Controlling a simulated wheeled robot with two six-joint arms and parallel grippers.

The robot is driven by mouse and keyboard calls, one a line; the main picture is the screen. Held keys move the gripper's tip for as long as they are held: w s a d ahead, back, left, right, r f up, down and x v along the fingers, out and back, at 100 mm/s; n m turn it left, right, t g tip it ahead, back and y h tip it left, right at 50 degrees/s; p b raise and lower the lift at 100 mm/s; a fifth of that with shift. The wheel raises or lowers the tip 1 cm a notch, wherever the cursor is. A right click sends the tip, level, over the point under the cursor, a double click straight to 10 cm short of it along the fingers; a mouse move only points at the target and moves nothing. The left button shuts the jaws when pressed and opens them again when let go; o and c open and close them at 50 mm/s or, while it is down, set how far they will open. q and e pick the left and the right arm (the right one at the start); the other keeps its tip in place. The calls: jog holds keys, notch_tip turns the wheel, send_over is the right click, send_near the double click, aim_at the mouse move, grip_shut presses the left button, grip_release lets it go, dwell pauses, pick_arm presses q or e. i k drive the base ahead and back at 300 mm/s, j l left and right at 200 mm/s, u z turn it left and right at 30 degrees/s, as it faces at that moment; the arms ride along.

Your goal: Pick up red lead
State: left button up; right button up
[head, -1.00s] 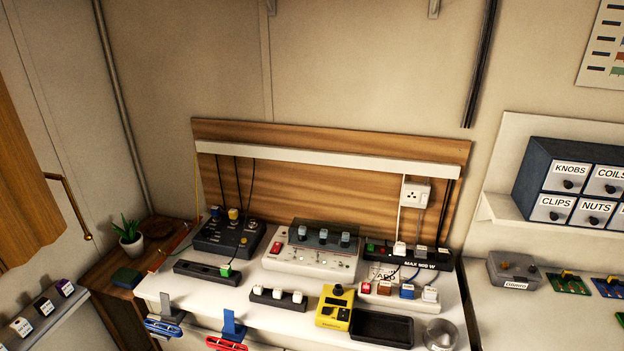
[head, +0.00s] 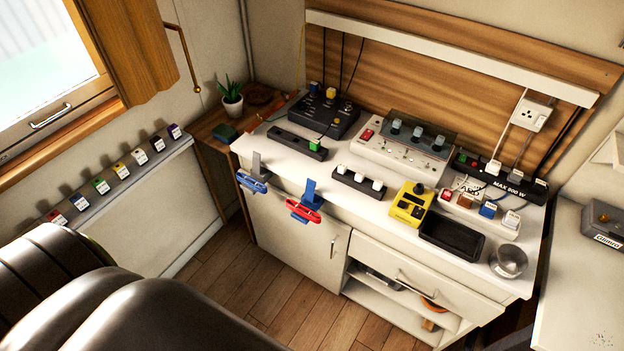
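The red lead (head: 304,211) is a bundled loop on a blue hook (head: 311,190) at the front edge of the white counter (head: 290,170). Neither of my grippers is in view.
A yellow meter (head: 410,204), a black tray (head: 452,237) and several devices crowd the counter. A glossy brown padded form (head: 110,300) fills the lower left. The wooden floor (head: 235,280) before the cabinet is clear. A window ledge (head: 90,190) holds several small labelled blocks.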

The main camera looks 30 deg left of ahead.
aim_at(303, 209)
jog(key=j+u, duration=0.15)
jog(key=u, duration=0.3)
jog(key=i+j+u, duration=0.1)
jog(key=u, duration=0.3)
